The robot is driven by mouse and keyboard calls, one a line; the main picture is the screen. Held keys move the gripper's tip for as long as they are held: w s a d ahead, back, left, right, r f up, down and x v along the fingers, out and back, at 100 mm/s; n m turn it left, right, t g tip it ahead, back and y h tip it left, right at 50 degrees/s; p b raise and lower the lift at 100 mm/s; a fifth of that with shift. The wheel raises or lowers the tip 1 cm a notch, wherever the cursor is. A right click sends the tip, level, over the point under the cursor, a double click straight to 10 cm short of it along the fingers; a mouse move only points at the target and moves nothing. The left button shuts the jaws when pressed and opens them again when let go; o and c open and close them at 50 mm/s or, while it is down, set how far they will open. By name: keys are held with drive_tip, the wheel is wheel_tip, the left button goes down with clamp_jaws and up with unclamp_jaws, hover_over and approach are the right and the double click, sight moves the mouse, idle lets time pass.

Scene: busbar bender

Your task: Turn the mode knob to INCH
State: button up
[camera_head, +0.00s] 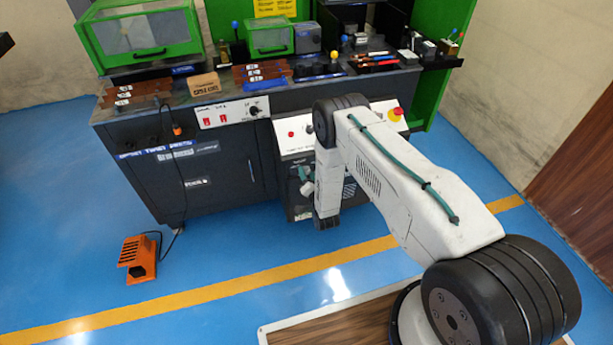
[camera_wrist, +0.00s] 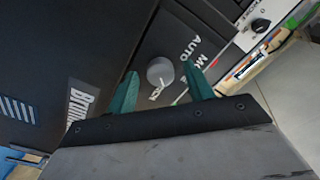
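In the wrist view the mode knob (camera_wrist: 160,71) is a round grey knob on a dark panel. White lettering beside it reads AUTO and, partly covered, MODE; a label near its lower edge looks like INCH. A white mark shows near the right finger, but the knob's pointer direction is unclear. My gripper (camera_wrist: 160,68) is open, with one teal finger on each side of the knob and a visible gap to each. I cannot tell whether the fingertips reach its depth. In the head view my gripper (camera_head: 304,175) is low at the machine's front, and the knob is hidden.
A white panel (camera_head: 230,111) with red switches and a black knob (camera_head: 254,111) is at upper left of my gripper. A red emergency button (camera_head: 396,113) sits to the right of my arm. An orange foot pedal (camera_head: 138,259) stands on the blue floor.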

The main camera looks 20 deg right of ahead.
drive_tip(key=s, duration=0.7)
drive_tip(key=shift+s, duration=0.4)
drive_tip(key=s+f+n+g, duration=0.3)
drive_tip(key=s+f+g, duration=0.2)
drive_tip(key=f+g, duration=0.35)
drive_tip(key=s+r+n+g, duration=0.2)
drive_tip(key=s+r+g, duration=0.2)
drive_tip(key=r, duration=0.8)
drive_tip(key=s+r+n+g, duration=0.1)
drive_tip(key=s+r+g, duration=0.25)
drive_tip(key=r, duration=0.85)
drive_tip(key=s+r+n+g, duration=0.25)
drive_tip(key=s+r, duration=0.25)
drive_tip(key=r, duration=0.8)
drive_tip(key=s+d+r+t, duration=0.2)
drive_tip(key=s+r, duration=2)
drive_tip(key=r, duration=0.5)
drive_tip(key=shift+s+d+r+n, duration=0.15)
drive_tip(key=shift+s+d+n, duration=0.05)
drive_tip(key=shift+s+n, duration=0.2)
